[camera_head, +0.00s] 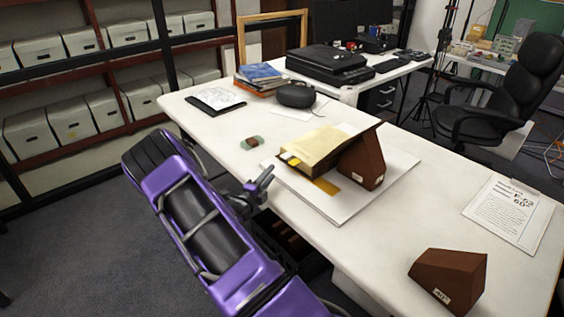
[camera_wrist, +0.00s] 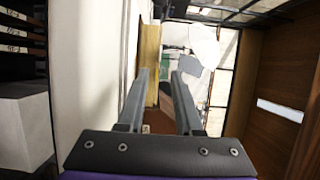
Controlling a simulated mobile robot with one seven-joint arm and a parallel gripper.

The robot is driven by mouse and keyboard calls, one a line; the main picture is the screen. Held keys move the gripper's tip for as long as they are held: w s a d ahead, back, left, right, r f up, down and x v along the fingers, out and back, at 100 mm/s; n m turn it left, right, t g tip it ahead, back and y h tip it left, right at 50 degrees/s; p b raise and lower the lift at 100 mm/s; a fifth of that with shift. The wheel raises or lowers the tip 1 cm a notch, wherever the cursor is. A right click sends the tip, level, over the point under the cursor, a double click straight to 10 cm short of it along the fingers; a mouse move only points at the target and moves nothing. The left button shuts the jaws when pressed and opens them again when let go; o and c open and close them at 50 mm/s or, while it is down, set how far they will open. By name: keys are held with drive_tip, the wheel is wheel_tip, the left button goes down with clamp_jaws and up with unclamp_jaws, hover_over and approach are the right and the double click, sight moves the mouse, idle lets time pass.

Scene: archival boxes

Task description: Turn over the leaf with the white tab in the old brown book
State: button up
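A yellowish strip, probably the book's pages (camera_wrist: 151,55), shows beyond the left finger.
A white board (camera_head: 400,170) lies under the book. A second brown wedge (camera_head: 450,280) and a printed sheet (camera_head: 508,210) lie to the right.

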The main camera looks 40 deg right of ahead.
drive_tip(key=x, duration=0.9)
drive_tip(key=shift+w+d+b, duration=0.1)
drive_tip(key=shift+b, duration=0.3)
clamp_jaws()
idle(0.8)
